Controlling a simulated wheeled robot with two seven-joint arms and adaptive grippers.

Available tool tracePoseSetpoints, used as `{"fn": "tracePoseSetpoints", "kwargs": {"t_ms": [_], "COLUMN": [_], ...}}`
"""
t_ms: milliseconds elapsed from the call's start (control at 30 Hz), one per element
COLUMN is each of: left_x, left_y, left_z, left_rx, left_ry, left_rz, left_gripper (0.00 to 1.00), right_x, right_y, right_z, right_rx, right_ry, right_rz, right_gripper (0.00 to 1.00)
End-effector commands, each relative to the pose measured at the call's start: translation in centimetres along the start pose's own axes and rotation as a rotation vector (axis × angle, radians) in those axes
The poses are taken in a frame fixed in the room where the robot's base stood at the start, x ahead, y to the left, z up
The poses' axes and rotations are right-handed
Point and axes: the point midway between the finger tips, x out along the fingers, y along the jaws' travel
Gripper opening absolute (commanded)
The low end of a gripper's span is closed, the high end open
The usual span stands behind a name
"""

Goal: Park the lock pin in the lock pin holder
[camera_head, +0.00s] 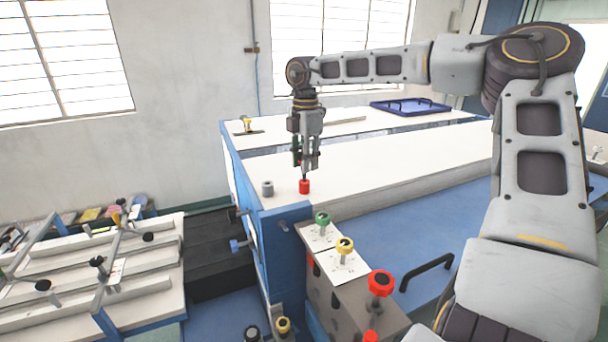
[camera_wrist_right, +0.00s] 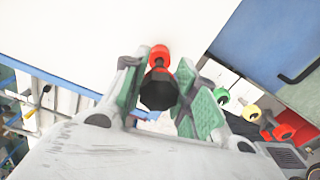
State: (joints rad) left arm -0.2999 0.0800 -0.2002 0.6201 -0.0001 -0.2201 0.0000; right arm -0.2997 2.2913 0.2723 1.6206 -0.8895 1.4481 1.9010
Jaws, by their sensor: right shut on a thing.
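My right gripper (camera_head: 306,162) points down over the white table top and is shut on the lock pin. In the right wrist view, the gripper's green-padded fingers (camera_wrist_right: 165,100) are on both sides of the pin's black knob (camera_wrist_right: 158,93). A small red cylinder (camera_head: 304,187), which looks like the lock pin holder, stands on the table directly below the gripper. It also shows in the wrist view as a red ring (camera_wrist_right: 159,51) beyond the knob. The pin's thin shaft reaches down to the red cylinder; I cannot tell how deep it sits. My left gripper is not in view.
A grey cylinder (camera_head: 267,188) stands left of the red one, near the table edge. Green (camera_head: 322,218), yellow (camera_head: 345,244) and red (camera_head: 380,282) knobs stand on the block in front. A blue tray (camera_head: 411,106) lies at the back. The white top to the right is clear.

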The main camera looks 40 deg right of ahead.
Motion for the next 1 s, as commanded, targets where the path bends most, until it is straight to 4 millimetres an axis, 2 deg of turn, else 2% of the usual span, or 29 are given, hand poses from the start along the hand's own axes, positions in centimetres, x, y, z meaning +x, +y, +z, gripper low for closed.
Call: {"fn": "tracePoseSetpoints", "kwargs": {"t_ms": [767,1000], "left_x": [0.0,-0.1], "left_y": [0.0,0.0], "left_z": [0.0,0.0], "left_rx": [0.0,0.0], "left_ry": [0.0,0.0], "left_rz": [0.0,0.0], "left_gripper": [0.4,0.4], "right_x": [-0.7,-1.6], "right_y": [0.0,0.0], "right_z": [0.0,0.0], "right_rx": [0.0,0.001], "right_ry": [0.0,0.001], "right_rz": [0.001,0.002], "right_gripper": [0.0,0.0]}}
